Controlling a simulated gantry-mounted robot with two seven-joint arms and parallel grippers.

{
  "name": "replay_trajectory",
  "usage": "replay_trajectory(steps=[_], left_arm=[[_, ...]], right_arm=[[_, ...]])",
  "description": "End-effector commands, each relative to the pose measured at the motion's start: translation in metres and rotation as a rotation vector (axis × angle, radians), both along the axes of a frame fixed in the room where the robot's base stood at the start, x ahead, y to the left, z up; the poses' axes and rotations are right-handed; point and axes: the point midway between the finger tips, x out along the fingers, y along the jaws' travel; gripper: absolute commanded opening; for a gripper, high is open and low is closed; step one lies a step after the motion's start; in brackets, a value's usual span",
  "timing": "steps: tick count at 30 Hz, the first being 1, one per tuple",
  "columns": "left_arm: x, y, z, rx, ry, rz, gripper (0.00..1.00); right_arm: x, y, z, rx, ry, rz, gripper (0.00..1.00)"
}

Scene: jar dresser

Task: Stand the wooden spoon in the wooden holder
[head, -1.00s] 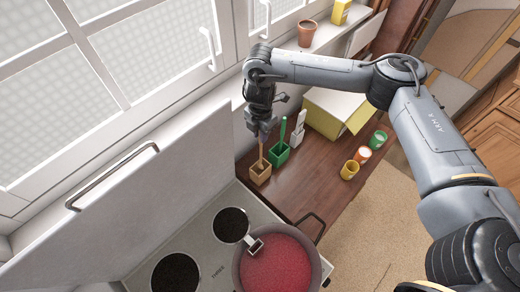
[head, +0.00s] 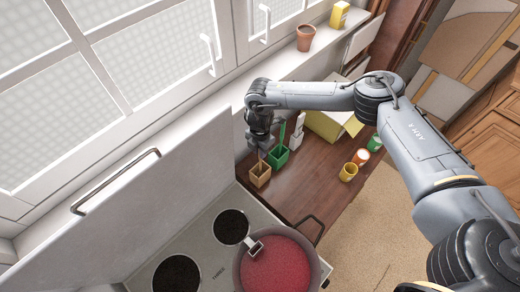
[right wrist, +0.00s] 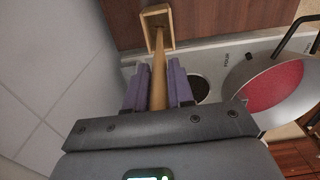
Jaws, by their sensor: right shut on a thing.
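The wooden spoon (right wrist: 158,75) is held upright between the purple-padded fingers of my right gripper (right wrist: 158,90). In the right wrist view its far end reaches into the square opening of the wooden holder (right wrist: 157,10); how deep it sits cannot be told. In the head view the wooden holder (head: 260,176) stands on the brown counter, with my right gripper (head: 262,146) just above it. Only a short length of spoon shows between them. My left gripper is not in view.
A green holder (head: 278,158) with a green utensil stands close to the right of the wooden holder. A white utensil (head: 298,128) is behind it. A stove with a red-filled pot (head: 308,250) is in front. Small cups, including a yellow one (head: 348,172), stand to the right.

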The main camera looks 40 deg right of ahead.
Motion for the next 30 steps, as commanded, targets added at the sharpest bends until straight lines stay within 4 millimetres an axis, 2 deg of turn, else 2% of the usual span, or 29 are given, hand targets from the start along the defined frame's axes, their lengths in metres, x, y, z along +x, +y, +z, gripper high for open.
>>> replay_trajectory(steps=[6, 7, 12, 24, 30], left_arm=[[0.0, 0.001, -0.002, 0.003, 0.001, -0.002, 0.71], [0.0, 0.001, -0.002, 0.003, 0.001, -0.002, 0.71], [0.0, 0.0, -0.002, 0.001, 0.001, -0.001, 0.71], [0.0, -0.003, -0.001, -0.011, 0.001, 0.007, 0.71], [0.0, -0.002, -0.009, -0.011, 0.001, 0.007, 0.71]], right_arm=[[0.0, 0.0, -0.003, 0.0, 0.0, 0.0, 0.0], [0.0, 0.0, -0.003, 0.0, 0.0, 0.0, 0.26], [0.0, 0.0, -0.002, 0.0, 0.0, 0.0, 0.48], [0.001, 0.001, 0.004, 0.001, -0.002, 0.001, 0.48], [0.001, 0.0, 0.03, 0.002, -0.005, 0.001, 0.48]])
